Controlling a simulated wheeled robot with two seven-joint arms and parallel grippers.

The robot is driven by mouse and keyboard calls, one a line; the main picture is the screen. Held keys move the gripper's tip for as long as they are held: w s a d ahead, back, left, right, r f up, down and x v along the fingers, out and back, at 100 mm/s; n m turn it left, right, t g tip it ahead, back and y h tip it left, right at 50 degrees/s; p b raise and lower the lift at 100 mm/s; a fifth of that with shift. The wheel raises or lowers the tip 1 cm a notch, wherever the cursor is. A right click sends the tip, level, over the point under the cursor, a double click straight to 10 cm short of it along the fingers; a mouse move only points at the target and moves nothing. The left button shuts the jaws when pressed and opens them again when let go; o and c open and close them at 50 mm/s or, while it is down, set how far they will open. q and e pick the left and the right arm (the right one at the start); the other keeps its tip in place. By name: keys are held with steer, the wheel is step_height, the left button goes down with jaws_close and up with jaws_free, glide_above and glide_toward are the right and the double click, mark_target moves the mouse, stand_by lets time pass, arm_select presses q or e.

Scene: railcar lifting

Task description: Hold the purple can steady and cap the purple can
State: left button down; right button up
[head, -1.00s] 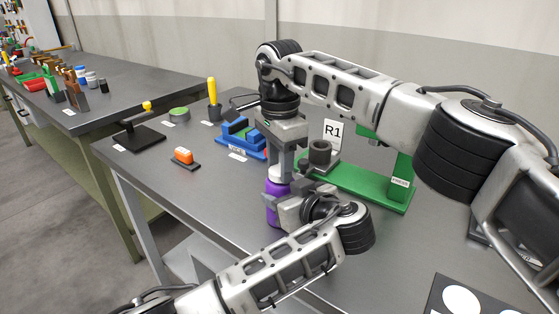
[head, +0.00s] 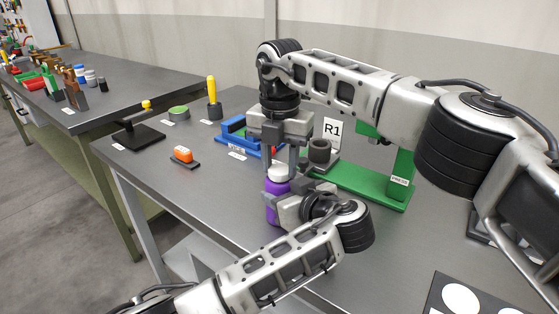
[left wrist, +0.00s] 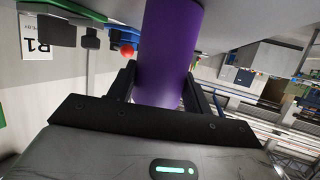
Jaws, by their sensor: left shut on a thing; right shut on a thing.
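The purple can (head: 272,207) stands upright near the front edge of the grey table. My left gripper (head: 280,204) is shut on the can's side from the right in the head view. In the left wrist view the purple can (left wrist: 167,50) lies between the fingers of my left gripper (left wrist: 160,88). A white cap (head: 278,172) is at the top of the can, and whether it is fully seated cannot be told. My right gripper (head: 281,165) points down from above and is shut on the cap, its fingers partly hiding it.
A blue holder (head: 236,137) is behind left.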

steer(key=m, duration=0.7)
steer(key=o, duration=1.1)
step_height(320, 180, up, 12)
arm_select(q)
steer(key=c, duration=0.6)
jaws_free()
steer(key=shift+o, duration=0.2)
